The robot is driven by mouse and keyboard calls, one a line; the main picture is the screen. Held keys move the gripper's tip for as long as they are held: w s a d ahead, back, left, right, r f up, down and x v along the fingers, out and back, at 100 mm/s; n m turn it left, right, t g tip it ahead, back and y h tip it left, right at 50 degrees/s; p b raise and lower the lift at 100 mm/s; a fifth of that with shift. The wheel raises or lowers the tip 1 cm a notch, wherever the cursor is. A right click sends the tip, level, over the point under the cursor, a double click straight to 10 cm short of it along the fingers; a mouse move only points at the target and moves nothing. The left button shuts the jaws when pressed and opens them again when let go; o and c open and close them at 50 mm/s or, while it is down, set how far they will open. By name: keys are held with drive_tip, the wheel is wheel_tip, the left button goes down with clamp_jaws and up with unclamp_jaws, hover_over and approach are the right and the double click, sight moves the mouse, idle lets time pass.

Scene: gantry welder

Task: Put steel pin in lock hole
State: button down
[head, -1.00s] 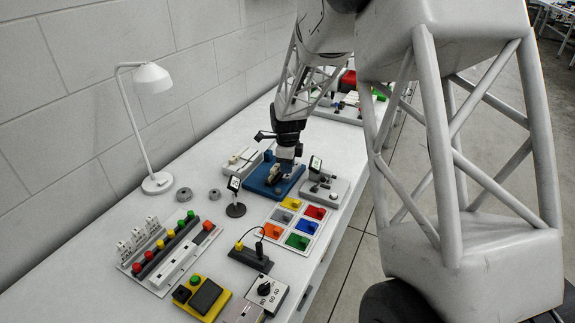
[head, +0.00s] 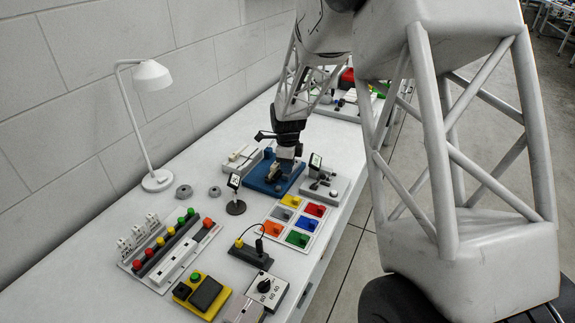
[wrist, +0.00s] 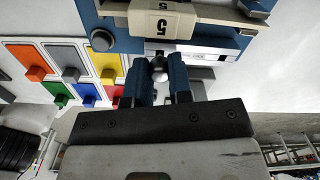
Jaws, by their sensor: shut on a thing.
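My gripper (head: 274,178) is over the blue fixture (head: 258,184) on the bench in the head view. In the wrist view my gripper's blue fingers (wrist: 160,72) are close together on a small, shiny, round-ended piece that looks like the steel pin (wrist: 158,75). The blue fixture (wrist: 122,43) lies just beyond the fingertips, with a cream block marked 5 (wrist: 165,22) on it. The pin's far end and the lock hole are hidden or too small to make out, so I cannot tell whether the pin is in the hole.
A panel of coloured blocks (head: 291,214) lies in front of the fixture. A grey device with a small screen (head: 322,186) stands close on the right, and a small display on a stand (head: 235,206) on the left. A white lamp (head: 150,76) stands by the wall.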

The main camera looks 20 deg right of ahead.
drive_tip(key=shift+f, duration=0.55)
idle(0.4)
drive_tip(key=c, duration=1)
unclamp_jaws()
drive_tip(key=shift+o, duration=0.2)
drive_tip(key=shift+r, duration=0.15)
drive_tip(key=shift+r, duration=3.75)
